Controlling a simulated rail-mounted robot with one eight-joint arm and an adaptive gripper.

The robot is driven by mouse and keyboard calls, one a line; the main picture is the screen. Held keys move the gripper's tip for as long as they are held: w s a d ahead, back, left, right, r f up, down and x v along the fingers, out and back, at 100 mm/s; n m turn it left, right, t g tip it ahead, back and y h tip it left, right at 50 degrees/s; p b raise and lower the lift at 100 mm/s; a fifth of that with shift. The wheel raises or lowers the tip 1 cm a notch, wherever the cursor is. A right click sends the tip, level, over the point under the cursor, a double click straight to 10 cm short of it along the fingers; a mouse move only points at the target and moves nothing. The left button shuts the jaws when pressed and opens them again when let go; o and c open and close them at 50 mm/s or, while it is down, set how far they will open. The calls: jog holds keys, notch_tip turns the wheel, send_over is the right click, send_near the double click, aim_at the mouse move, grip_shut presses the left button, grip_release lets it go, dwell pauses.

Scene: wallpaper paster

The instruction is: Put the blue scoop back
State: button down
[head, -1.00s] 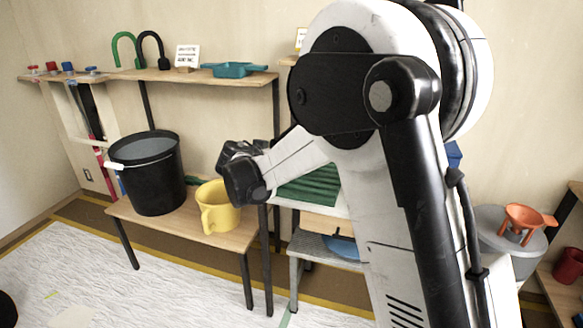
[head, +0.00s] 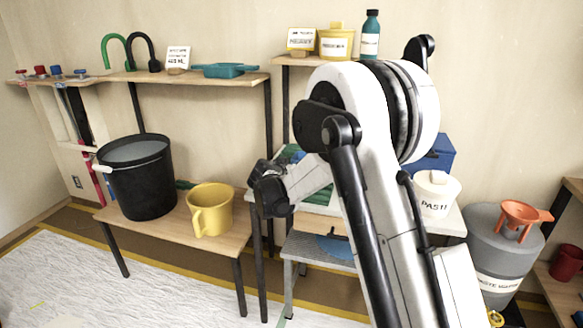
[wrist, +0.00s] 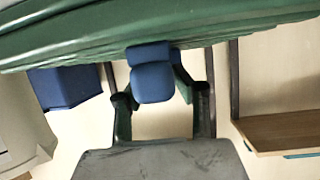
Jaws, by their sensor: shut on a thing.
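My gripper (wrist: 153,88) is shut on a small blue thing, taken to be the blue scoop (wrist: 152,80), between its two dark fingers in the wrist view. The scoop shows as a rounded blue block with a second blue part above it in the picture. It lies close against the edge of a green ridged surface (wrist: 90,38); whether they touch is unclear. In the head view my arm's dark wrist (head: 268,188) is by the table right of the yellow jug, and my fingers cannot be made out.
A yellow jug (head: 210,212) and a black bucket (head: 142,185) stand on the low wooden bench. A teal tray (head: 223,71) lies on the shelf above. A dark blue box (head: 436,152) and a white paste tub (head: 436,195) stand at the right.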

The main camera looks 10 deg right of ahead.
jog(key=shift+f, duration=0.1)
jog(key=c, duration=1.4)
grip_release()
jog(key=shift+f, duration=0.1)
jog(key=p+v, duration=0.3)
jog(key=v, duration=1.1)
jog(key=s+d+r+n+g+y, duration=0.15)
jog(key=s+d+r, duration=0.25)
jog(key=s, duration=0.5)
jog(key=s+d+r+n+g+y, duration=0.15)
jog(key=s+d+r, duration=0.25)
jog(key=s, duration=0.5)
jog(key=s+a+f+n+g+y, duration=0.1)
jog(key=s+n+y, duration=0.1)
jog(key=s, duration=1)
jog(key=s+f+n+y, duration=0.2)
jog(key=s, duration=0.9)
notch_tip(320, 180, up, 7)
jog(key=p, duration=0.7)
jog(key=shift+a, duration=0.1)
